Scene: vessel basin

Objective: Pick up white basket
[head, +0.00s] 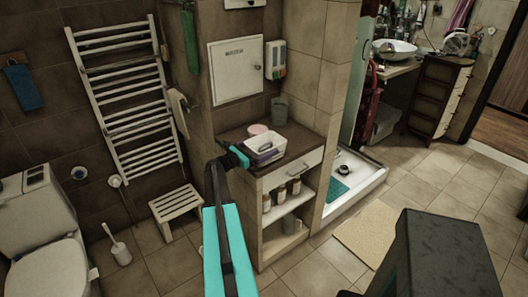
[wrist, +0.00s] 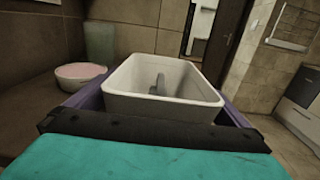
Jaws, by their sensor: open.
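The white basket (head: 268,156) sits upright on the dark top of the small cabinet (head: 297,144). In the wrist view the basket (wrist: 160,105) is close ahead, with a grey object (wrist: 157,86) inside it. My gripper (head: 246,154) is at the basket's near left side in the head view. In the wrist view my gripper (wrist: 162,100) is open, with purple fingers showing along the left and right sides of the basket. Whether they touch it cannot be told. The basket's lower part is hidden behind the black gripper bar.
A pink-topped bowl (wrist: 82,75) stands left of the basket, with a green cup (wrist: 100,42) behind it. A wall dispenser (head: 275,60) hangs above the cabinet. A white stool (head: 177,206) and toilet (head: 42,235) stand left.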

